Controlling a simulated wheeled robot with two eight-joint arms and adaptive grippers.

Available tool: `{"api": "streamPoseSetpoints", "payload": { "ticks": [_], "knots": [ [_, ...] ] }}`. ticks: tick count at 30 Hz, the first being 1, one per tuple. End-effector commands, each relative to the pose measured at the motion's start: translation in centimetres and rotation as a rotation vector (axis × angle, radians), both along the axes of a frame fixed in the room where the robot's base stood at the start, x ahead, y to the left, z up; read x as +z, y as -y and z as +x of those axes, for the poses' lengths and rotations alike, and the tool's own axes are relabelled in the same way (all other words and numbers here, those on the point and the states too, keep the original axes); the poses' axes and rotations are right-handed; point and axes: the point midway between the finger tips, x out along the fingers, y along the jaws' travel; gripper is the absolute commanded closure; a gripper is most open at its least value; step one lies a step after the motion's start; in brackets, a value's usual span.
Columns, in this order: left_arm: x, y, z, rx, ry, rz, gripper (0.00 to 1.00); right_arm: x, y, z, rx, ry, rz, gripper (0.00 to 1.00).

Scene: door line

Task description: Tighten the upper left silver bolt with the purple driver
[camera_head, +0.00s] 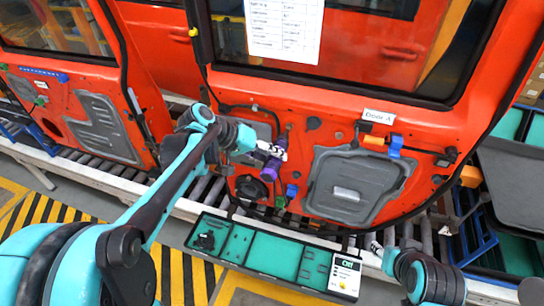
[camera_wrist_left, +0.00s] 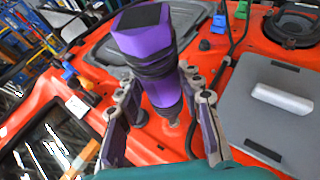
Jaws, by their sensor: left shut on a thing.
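I cannot tell whether the driver's tip touches a bolt; the upper left silver bolt is not clearly made out. My right gripper (camera_head: 378,249) is low at the right, near the tray, its fingers too small to read.
A green tray (camera_head: 225,262) with a small dark tool and a display box (camera_head: 345,275) lies in front of the door. A grey panel (camera_head: 358,185), a Door A label (camera_head: 378,117) and orange and blue clips (camera_head: 394,146) are on the door. A roller conveyor (camera_head: 205,192) runs beneath.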

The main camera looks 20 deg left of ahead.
Motion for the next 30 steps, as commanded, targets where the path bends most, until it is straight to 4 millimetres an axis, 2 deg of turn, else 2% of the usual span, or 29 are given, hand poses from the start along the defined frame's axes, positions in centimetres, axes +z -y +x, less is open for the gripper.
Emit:
{"api": "streamPoseSetpoints", "payload": {
  "ticks": [30],
  "knots": [
    [0.06, 0.04, 0.96, 0.0, 0.001, -0.001, 1.0, -0.22, 0.0, 0.0, 0.0, 0.0, 0.0, 0.6]
  ]
}}
